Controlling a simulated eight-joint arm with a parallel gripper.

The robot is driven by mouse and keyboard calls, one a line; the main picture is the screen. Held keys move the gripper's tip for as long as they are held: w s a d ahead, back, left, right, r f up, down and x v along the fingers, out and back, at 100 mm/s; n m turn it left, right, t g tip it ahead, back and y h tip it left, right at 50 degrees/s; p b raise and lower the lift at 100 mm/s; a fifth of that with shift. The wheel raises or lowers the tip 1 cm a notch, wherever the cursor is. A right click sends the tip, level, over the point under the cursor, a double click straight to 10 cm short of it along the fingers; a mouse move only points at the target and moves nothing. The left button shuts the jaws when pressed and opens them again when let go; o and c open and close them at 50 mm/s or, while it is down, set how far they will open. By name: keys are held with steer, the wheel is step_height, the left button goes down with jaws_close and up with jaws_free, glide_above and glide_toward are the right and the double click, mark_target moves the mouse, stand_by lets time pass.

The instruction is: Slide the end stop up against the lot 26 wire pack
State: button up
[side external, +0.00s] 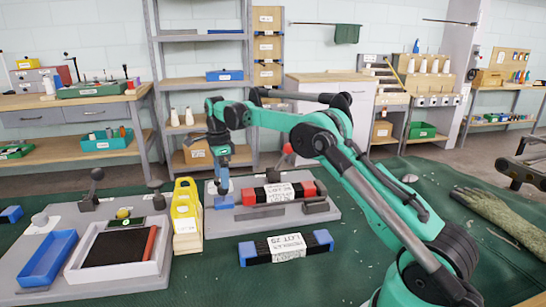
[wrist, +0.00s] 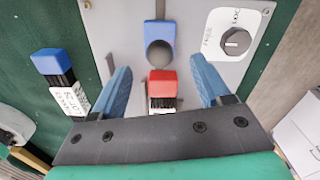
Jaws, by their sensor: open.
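The lot 26 wire pack (side external: 282,192), dark with red ends and a white label, lies on a grey plate. Its near red end (wrist: 163,80) shows in the wrist view, with the rest mostly hidden under my gripper. The end stop looks to be the blue block with a dark round knob (wrist: 159,53), just beyond that red end; whether they touch I cannot tell. My gripper (wrist: 161,63) is open, its blue fingers on either side of the knob and red end.
A second pack with blue ends (side external: 287,246) lies in front on the green mat. A yellow stand (side external: 186,212) stands close left of my gripper. Further left are a blue tray (side external: 47,258) and a white tray (side external: 70,269). A round dial (wrist: 235,41) sits on the plate.

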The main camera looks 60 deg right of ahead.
mark_target(223, 191)
steer(key=shift+f, duration=2.7)
jaws_close()
